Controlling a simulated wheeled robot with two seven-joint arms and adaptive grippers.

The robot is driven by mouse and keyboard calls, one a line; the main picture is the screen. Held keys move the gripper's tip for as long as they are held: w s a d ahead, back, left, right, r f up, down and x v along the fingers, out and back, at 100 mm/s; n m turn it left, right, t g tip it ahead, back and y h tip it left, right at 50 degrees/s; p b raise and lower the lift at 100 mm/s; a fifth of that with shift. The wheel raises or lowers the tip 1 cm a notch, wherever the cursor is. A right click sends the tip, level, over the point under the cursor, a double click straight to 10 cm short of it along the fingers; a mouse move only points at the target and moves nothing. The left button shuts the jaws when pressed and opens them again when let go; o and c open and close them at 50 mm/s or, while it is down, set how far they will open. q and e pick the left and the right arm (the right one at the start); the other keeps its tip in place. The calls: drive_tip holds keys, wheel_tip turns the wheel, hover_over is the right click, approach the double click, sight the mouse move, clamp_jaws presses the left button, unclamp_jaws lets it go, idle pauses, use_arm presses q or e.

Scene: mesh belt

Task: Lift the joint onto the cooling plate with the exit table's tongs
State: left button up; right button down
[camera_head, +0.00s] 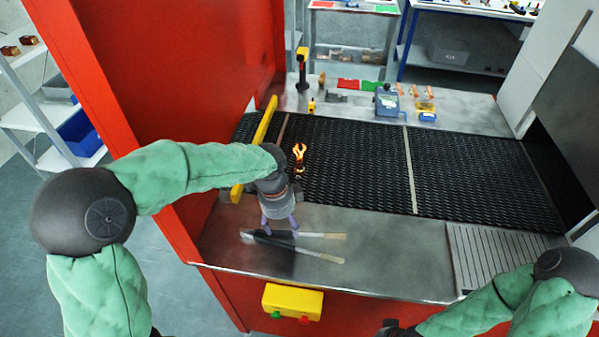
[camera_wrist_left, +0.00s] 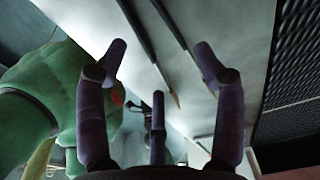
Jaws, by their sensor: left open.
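The glowing orange joint (camera_head: 299,155) stands on the black mesh belt, just beyond my left wrist. The tongs (camera_head: 318,236) lie on the steel exit table, two long bars with pale handle ends pointing right; their left part lies in shadow by my gripper. My left gripper (camera_head: 279,224) is open above the tongs, its purple fingers pointing down. The ribbed grey cooling plate (camera_head: 490,254) is at the table's right. My right gripper (camera_head: 392,328) is mostly cut off at the bottom edge.
The mesh belt (camera_head: 360,165) runs behind the table into a dark opening at the right. A yellow bar (camera_head: 255,150) stands left of the belt beside the red housing (camera_head: 190,75). A yellow button box (camera_head: 292,301) hangs on the front. The table's middle (camera_head: 395,250) is clear.

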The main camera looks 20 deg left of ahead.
sight(287, 242)
use_arm(q)
drive_tip(key=f+b, duration=0.1)
drive_tip(key=f, duration=0.1)
drive_tip(key=f+b, duration=0.2)
drive_tip(key=f, duration=0.1)
drive_tip(key=shift+d+f, duration=0.3)
drive_tip(key=shift+f+b, duration=0.4)
drive_tip(key=shift+f, duration=0.2)
drive_tip(key=shift+d, duration=0.1)
drive_tip(key=o, duration=0.3)
drive_tip(key=c, duration=1)
drive_tip(key=shift+r, duration=0.1)
